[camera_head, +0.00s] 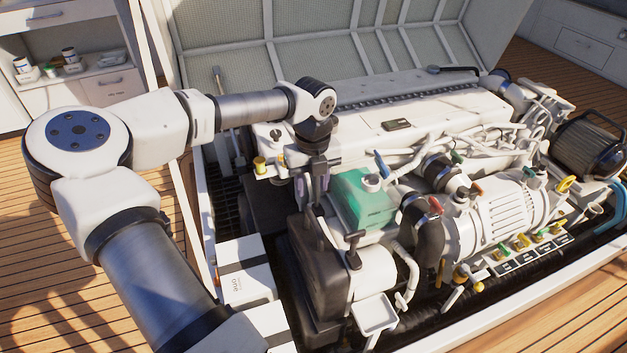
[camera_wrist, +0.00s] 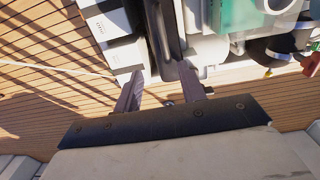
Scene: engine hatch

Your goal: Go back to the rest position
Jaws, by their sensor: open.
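My gripper (camera_head: 312,188) points down over the left side of the white engine (camera_head: 450,112), at the end of my bent arm. In the wrist view the two fingers of my gripper (camera_wrist: 162,90) stand apart. A dark upright part of the engine shows behind the gap between them. I see nothing held, and whether the fingers touch the engine is hard to tell. The black block (camera_head: 315,270) at the engine's near left end is just below the gripper.
A green tank (camera_head: 362,203) sits close right of my gripper. White boxes (camera_head: 245,265) stand at the left inside the hatch. The raised hatch lid (camera_head: 320,50) is behind the engine. A shelf cabinet (camera_head: 110,85) stands at the back left. Wooden deck (camera_head: 35,270) lies left.

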